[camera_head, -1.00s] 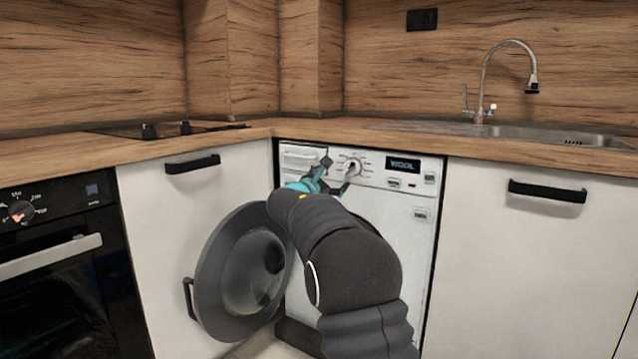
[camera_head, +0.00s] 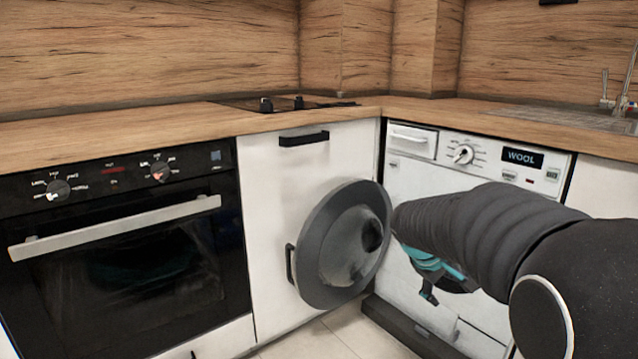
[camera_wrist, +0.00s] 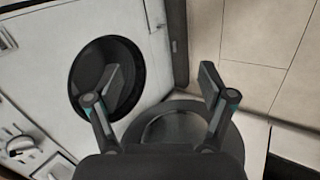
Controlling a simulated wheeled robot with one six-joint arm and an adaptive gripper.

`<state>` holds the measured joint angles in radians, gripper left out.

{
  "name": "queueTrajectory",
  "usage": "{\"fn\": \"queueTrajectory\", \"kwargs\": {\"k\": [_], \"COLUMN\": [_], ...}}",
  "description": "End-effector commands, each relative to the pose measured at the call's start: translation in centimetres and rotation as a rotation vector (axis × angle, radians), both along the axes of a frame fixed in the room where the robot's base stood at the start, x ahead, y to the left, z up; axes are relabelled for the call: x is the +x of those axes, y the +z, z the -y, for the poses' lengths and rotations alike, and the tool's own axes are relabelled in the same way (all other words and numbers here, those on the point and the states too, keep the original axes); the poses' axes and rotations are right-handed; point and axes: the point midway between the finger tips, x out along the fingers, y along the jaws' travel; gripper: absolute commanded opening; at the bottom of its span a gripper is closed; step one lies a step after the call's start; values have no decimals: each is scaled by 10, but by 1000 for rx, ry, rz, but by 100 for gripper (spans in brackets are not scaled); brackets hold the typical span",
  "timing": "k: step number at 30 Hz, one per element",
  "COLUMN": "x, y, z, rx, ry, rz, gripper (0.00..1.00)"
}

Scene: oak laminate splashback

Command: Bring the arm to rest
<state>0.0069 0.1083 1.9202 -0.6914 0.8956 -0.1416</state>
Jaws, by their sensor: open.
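My arm reaches in from the right in the head view. My gripper (camera_head: 430,290) hangs low in front of the washing machine (camera_head: 402,185), partly hidden behind my arm. In the wrist view my gripper (camera_wrist: 160,85) has its two fingers spread apart with nothing between them. The round grey washer door (camera_head: 318,262) stands open to the left of my arm; it also shows in the wrist view (camera_wrist: 228,140), behind the fingers. The dark drum opening (camera_wrist: 92,62) lies beside the left finger in the wrist view. The washer display reads WOOL.
A black oven (camera_head: 120,290) with a steel handle stands at the left. A white cabinet (camera_head: 262,190) is between oven and washer. The wooden worktop (camera_head: 150,133) runs above, with a hob (camera_head: 285,104) and a sink (camera_head: 575,118). Tiled floor (camera_head: 325,342) is clear in front.

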Motion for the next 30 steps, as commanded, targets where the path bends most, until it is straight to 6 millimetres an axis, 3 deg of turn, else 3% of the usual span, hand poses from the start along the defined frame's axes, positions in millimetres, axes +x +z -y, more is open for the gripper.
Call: {"fn": "queueTrajectory", "kwargs": {"k": [3,9,18,24,30], "x": [-55,-135,-230,-267,-276], "y": [7,12,27,47,73], "z": [-23,-60,-105,-114,-114], "rx": [153,380,630,693,707], "ry": [-109,-265,-386,-376,-346], "rz": [29,68,135,213,292], "gripper": [82,82,82,82,82]}}
